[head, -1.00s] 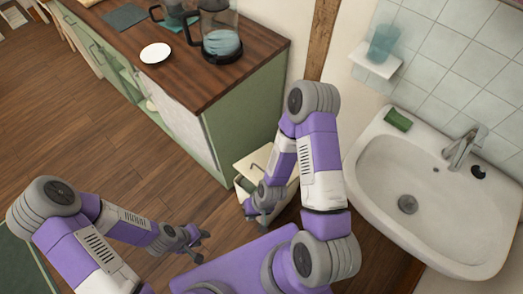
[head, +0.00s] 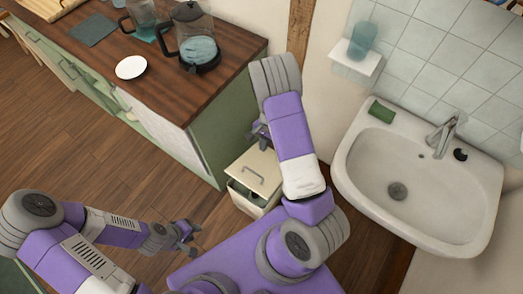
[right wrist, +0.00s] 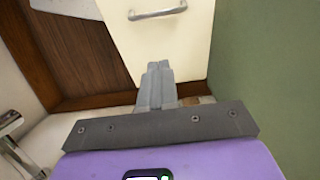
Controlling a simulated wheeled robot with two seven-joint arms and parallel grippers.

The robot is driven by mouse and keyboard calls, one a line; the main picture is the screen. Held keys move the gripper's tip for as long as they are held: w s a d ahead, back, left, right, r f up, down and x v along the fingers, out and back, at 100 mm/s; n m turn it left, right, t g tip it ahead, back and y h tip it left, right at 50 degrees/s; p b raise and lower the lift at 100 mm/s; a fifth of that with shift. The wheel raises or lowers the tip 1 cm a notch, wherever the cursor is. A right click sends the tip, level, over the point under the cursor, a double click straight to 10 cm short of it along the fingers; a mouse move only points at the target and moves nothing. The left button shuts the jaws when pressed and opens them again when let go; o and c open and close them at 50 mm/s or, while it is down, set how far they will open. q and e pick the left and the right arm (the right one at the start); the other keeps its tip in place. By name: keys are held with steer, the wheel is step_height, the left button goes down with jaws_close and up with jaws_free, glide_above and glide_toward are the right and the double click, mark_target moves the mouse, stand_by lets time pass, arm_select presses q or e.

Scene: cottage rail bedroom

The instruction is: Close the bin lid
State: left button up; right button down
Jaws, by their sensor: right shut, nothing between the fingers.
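The bin (head: 248,203) stands on the floor against the green end of the counter. Its cream lid (head: 262,166) with a handle is tilted up, with a dark gap along its front edge. My right gripper (head: 258,134) is at the far side of the lid, partly hidden behind my own arm. In the right wrist view its fingers (right wrist: 157,68) are shut and empty, overlapping the lid (right wrist: 170,45) near its edge; contact cannot be told. The lid's handle (right wrist: 157,12) lies beyond. My left gripper (head: 188,236) is open and empty above the floor, left of the bin.
The counter (head: 215,130) with a jug (head: 197,50) and a white plate (head: 131,67) is left of the bin. A sink (head: 420,180) is on the right. Wooden floor (head: 110,160) is clear on the left.

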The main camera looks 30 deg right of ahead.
steer(key=b+x, duration=0.1)
steer(key=x, duration=0.2)
steer(key=a+b+x, duration=0.1)
steer(key=x, duration=0.3)
steer(key=s+a+b+x, duration=0.1)
steer(key=x, duration=0.2)
steer(key=shift+a+f+b, duration=0.15)
steer(key=shift+a+b, duration=0.15)
steer(key=shift+s, duration=0.1)
